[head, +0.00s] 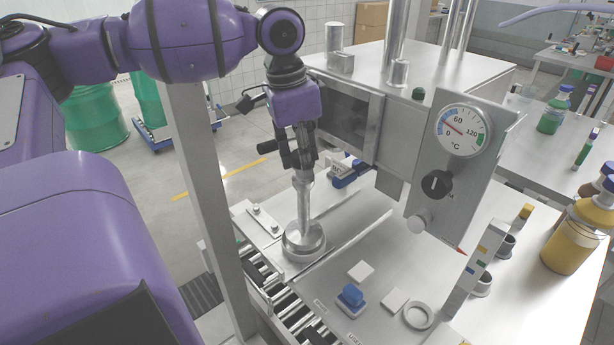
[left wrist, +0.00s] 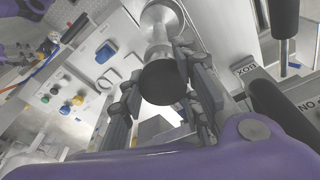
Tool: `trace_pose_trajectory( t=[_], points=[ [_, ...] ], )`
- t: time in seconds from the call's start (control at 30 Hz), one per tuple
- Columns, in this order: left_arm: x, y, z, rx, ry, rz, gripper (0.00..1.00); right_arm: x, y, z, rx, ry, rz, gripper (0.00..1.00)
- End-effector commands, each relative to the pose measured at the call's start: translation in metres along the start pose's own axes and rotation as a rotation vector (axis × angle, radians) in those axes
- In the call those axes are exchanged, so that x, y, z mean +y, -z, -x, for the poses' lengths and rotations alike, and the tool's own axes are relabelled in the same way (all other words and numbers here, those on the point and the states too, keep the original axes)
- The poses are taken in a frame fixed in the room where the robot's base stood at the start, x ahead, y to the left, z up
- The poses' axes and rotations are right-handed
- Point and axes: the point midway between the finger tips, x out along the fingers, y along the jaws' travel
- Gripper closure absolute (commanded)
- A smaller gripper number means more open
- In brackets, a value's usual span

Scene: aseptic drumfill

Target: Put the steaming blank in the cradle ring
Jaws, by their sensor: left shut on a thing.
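My left gripper (head: 303,165) is shut on the upper end of the steaming blank (head: 304,198), a silver tapered stem that stands upright. Its dark round top (left wrist: 162,83) shows between the fingers in the left wrist view. The stem ends at a wide, stepped metal disc (head: 304,243) near the roller track; I cannot tell whether the disc is part of the blank or a seat under it. A pale ring (head: 406,316), which looks like the cradle ring, lies flat and empty to the right; it also shows in the left wrist view (left wrist: 99,80).
A blue-topped block (head: 351,295) and white pads (head: 394,300) lie between disc and ring. A steel cabinet with a temperature dial (head: 461,131) overhangs behind. A roller track (head: 287,304) runs along the front left. Bottles (head: 580,235) stand at right.

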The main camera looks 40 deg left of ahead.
Motion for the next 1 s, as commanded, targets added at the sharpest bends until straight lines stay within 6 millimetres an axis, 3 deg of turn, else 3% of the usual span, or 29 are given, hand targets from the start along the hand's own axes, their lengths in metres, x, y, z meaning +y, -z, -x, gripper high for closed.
trace_pose_trajectory(
  t=[0.17,0.4,0.67,0.7,0.83,1.0],
  points=[
    [-0.007,0.002,-0.009,0.002,0.002,0.001,1.00,-0.001,-0.008,-0.003,-0.011,0.002,0.004,0.35],
    [-0.009,-0.002,-0.038,0.002,0.001,0.000,1.00,0.000,-0.017,-0.005,-0.025,0.003,0.009,0.35],
    [-0.009,-0.002,-0.039,0.005,0.003,-0.001,1.00,-0.001,-0.016,-0.005,-0.025,0.003,0.009,0.35],
    [-0.009,-0.003,-0.040,0.003,0.002,0.000,0.68,-0.001,-0.016,-0.005,-0.025,0.003,0.009,0.35],
    [-0.009,-0.003,-0.040,0.003,0.001,0.000,0.51,-0.001,-0.016,-0.004,-0.026,0.003,0.008,0.35],
    [-0.009,-0.003,-0.040,0.003,0.001,0.000,0.50,0.000,-0.017,-0.004,-0.027,0.003,0.008,0.35]
  ],
)
